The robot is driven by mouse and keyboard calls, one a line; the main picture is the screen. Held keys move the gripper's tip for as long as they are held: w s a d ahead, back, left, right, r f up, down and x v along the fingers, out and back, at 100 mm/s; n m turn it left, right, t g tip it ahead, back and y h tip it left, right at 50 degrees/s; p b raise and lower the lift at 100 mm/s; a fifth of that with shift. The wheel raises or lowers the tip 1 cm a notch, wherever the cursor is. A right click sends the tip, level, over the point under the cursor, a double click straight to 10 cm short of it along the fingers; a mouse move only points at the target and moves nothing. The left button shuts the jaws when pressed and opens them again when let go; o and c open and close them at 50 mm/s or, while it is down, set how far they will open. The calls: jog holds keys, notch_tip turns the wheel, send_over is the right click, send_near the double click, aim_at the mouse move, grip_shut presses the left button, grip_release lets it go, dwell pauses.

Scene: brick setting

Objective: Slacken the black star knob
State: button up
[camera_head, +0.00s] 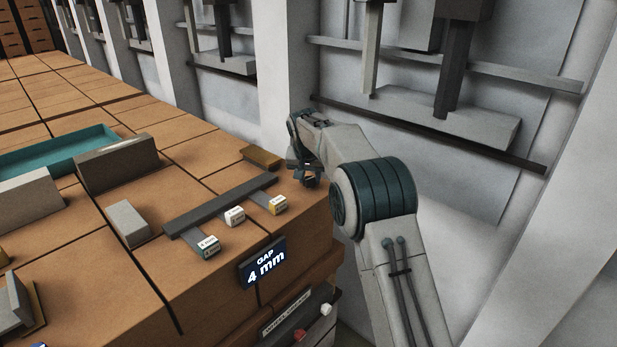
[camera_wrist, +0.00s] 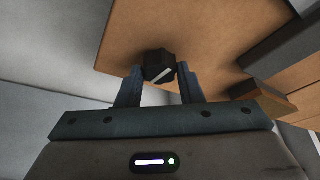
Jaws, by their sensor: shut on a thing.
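The black star knob (camera_wrist: 158,67) shows in the wrist view as a dark faceted knob with a pale line across its face. It sits over the edge of an orange-brown surface. My gripper (camera_wrist: 156,74) has one finger on each side of the knob and is shut on it. In the head view my gripper (camera_head: 306,171) is at the right corner of the brown bench top (camera_head: 215,150). There the knob is hard to tell from the dark fingers.
A dark bar (camera_head: 225,203) with teal, white and yellow labelled tabs lies left of my gripper. Grey blocks (camera_head: 127,222) and a teal tray (camera_head: 50,152) are farther left. A grey wall (camera_head: 285,75) stands close behind.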

jog(key=shift+n+y, duration=0.3)
jog(key=shift+n, duration=0.4)
jog(key=o, duration=1)
jog(key=shift+c, duration=0.2)
jog(key=b+v, duration=0.1)
jog(key=v, duration=1.2)
jog(key=shift+s+r+b, duration=0.15)
jog(key=shift+r+b, duration=0.25)
jog(key=shift+d, duration=0.1)
